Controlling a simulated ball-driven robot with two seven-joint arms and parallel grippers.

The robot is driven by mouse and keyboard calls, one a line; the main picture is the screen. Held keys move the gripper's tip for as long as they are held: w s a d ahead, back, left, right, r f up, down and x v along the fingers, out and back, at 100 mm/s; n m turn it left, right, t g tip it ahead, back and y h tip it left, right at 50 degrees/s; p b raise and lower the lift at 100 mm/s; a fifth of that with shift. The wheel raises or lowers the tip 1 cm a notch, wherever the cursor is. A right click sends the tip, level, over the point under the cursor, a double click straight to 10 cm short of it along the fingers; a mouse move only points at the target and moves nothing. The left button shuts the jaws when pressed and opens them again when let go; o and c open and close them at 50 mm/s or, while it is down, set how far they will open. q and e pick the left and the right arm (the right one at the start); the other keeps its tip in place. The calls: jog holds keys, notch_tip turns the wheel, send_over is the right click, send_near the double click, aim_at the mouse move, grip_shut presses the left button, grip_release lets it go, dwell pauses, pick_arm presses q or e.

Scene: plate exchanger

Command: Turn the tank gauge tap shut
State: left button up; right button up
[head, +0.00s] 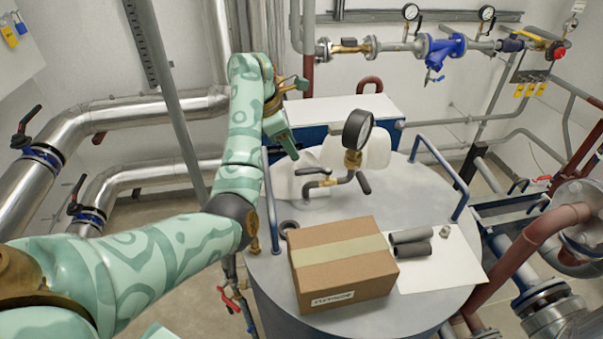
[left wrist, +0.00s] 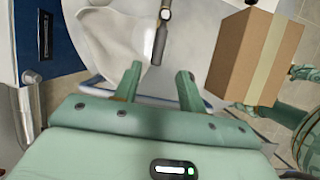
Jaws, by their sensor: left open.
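The tank gauge (head: 357,130) is a black round dial on a brass fitting above the grey tank lid (head: 415,195). A bent pipe runs from it to a small brass tap (head: 328,183) with a black lever (head: 313,171). A second black grip (head: 363,183) shows below the dial. My left gripper (head: 290,142) is above the lid, up and left of the tap and apart from it. In the left wrist view, its two fingers (left wrist: 158,85) are spread and empty, with a dark lever (left wrist: 160,42) beyond them. My right gripper is not in view.
A cardboard box (head: 342,265) stands on the lid in front of the tap. Beside it, grey foam tubes (head: 411,248) lie on a white sheet (head: 447,268). White crumpled containers (head: 370,150) stand behind the gauge. Blue handrails (head: 462,195) rise at the lid's edges.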

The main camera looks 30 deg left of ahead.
aim_at(304, 170)
pick_arm(q)
jog(key=b+x, duration=0.1)
jog(key=x, duration=0.5)
jog(key=shift+w+f, duration=0.15)
jog(key=shift+f, duration=0.15)
jog(key=shift+w+d+f, duration=0.1)
jog(key=shift+d+f, duration=0.15)
jog(key=shift+f, duration=0.15)
jog(key=shift+w+a+f, duration=0.1)
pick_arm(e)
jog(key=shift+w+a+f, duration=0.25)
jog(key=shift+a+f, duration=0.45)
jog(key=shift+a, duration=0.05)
pick_arm(q)
grip_shut()
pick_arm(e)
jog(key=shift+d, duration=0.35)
